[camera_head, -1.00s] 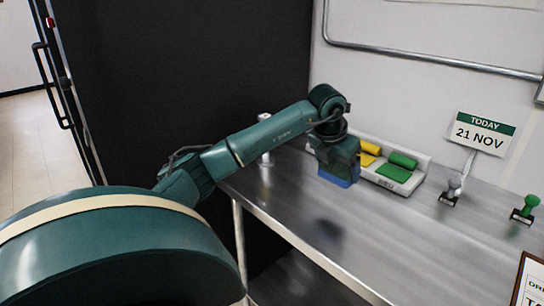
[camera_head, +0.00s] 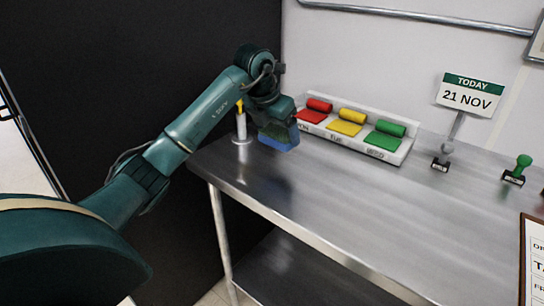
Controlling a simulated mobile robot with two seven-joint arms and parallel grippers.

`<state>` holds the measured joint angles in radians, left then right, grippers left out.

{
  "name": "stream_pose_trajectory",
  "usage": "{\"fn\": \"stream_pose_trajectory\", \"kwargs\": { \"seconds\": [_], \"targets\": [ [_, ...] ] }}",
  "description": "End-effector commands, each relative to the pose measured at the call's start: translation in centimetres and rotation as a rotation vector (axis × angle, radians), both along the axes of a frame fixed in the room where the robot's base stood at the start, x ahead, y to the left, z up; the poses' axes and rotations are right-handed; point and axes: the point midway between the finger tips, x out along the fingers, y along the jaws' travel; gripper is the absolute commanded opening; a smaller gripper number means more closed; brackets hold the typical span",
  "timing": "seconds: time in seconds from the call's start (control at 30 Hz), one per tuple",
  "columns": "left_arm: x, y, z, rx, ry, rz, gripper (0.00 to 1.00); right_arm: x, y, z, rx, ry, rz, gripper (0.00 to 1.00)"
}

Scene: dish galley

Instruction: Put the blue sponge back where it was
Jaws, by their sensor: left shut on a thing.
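The blue sponge (camera_head: 281,143) is in the jaws of my left gripper (camera_head: 278,130), which points down at the far left part of the steel table. The gripper is shut on it and hides its upper part. The sponge is just left of the white tray (camera_head: 385,151) with red, yellow and green rolls and patches. I cannot tell whether the sponge touches the table. My right gripper is not in view.
A white upright post with a yellow top (camera_head: 241,122) stands on the steel table (camera_head: 330,205) left of the sponge. Right are a date sign (camera_head: 468,95), a grey stamp (camera_head: 442,157), a green stamp (camera_head: 516,170) and a framed card (camera_head: 533,260). The middle is bare.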

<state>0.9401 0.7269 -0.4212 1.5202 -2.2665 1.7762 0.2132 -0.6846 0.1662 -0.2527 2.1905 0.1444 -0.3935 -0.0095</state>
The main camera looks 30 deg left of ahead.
Motion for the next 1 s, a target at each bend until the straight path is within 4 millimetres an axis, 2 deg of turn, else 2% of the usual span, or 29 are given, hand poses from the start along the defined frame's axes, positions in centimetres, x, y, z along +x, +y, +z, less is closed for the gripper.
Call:
{"fn": "stream_pose_trajectory", "kwargs": {
  "seconds": [0.03,0.1,0.27,0.5,0.9,0.93,1.0],
  "targets": [
    [-0.1,-0.1,-1.1,-0.002,0.003,-0.001,0.62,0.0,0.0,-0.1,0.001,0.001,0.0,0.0],
    [0.0,0.0,-2.0,-0.001,0.001,0.001,0.62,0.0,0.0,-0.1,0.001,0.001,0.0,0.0],
    [0.0,-0.1,-3.1,-0.002,-0.001,0.0,0.62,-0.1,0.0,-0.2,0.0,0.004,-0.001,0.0],
    [-0.1,0.0,-6.3,-0.001,0.001,0.001,0.62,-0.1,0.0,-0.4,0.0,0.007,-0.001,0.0],
    [0.0,0.0,-6.9,0.001,-0.002,0.0,0.62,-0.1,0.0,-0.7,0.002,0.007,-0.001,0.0],
    [0.0,0.0,-6.8,-0.001,-0.003,0.001,0.83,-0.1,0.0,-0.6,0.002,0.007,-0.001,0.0],
    [0.0,0.0,-6.8,-0.001,-0.002,0.001,0.89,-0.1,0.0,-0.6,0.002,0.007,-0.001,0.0]
  ]
}}
